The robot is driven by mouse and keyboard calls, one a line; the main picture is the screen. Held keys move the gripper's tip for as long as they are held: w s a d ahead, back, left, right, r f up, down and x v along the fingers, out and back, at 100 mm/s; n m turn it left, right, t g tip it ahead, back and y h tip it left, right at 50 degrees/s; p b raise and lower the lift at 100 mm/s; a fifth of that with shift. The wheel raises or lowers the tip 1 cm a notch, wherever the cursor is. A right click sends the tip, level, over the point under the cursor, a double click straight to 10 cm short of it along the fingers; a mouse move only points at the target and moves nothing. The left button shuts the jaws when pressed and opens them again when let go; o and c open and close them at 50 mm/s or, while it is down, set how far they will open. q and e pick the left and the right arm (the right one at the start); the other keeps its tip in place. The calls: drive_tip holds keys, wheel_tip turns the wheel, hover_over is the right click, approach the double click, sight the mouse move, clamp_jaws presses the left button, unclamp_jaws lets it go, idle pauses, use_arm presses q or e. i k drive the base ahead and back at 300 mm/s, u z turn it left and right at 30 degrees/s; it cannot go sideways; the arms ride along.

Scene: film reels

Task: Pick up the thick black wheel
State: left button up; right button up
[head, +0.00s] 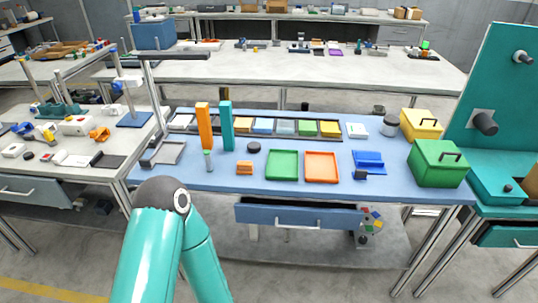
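A teal arm of mine with a dark elbow joint rises at the lower left, in front of the table's near left edge. Neither of my grippers shows in the head view.
An orange block (204,126) and a teal block (227,126) stand upright left of the disc. A green tray (282,178), orange tray (321,181) and orange piece (244,168) lie nearer. Green and yellow boxes (438,163) (421,123) stand right. The drawer (298,215) is partly open.

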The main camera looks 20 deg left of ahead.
sight(254, 147)
drive_tip(key=u, duration=0.15)
drive_tip(key=i, duration=0.9)
